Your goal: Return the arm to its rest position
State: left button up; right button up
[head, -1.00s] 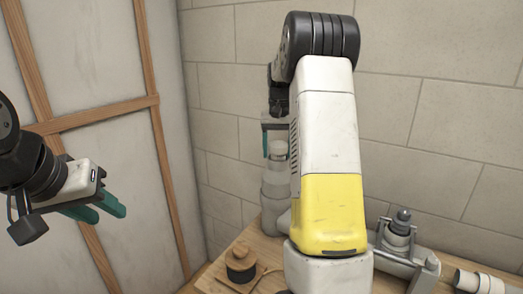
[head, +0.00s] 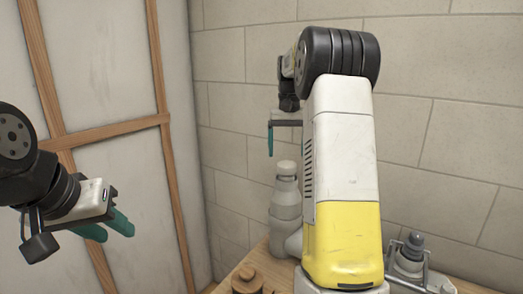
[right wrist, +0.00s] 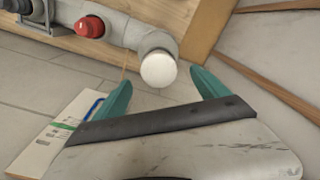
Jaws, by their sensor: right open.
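My right arm stands in the middle of the head view. Its right gripper (head: 271,145) points down above and a little left of a grey upright pipe fitting with a white cap (head: 287,168).
A wooden bench (head: 262,263) carries a round wooden piece (head: 246,280) and a grey valve-like fitting (head: 411,255) at right. A red cap (right wrist: 90,27) shows in the right wrist view. A block wall (head: 450,130) stands behind; a wood-framed panel (head: 105,75) is at left.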

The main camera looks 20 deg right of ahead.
jog(key=s+a+r+n+t+y, duration=0.1)
jog(key=s+a+r+t, duration=0.1)
jog(key=s+a, duration=0.65)
jog(key=s+a+r+n+t+y, duration=0.15)
jog(key=s+a, duration=0.25)
jog(key=s, duration=0.9)
jog(key=s+a+f+n+t, duration=0.1)
jog(key=s+a+f+t, duration=0.1)
jog(key=s, duration=0.5)
notch_tip(320, 180, down, 2)
jog(key=shift+s+a+f, duration=0.1)
jog(key=shift+s+a, duration=0.15)
jog(key=shift+a, duration=0.25)
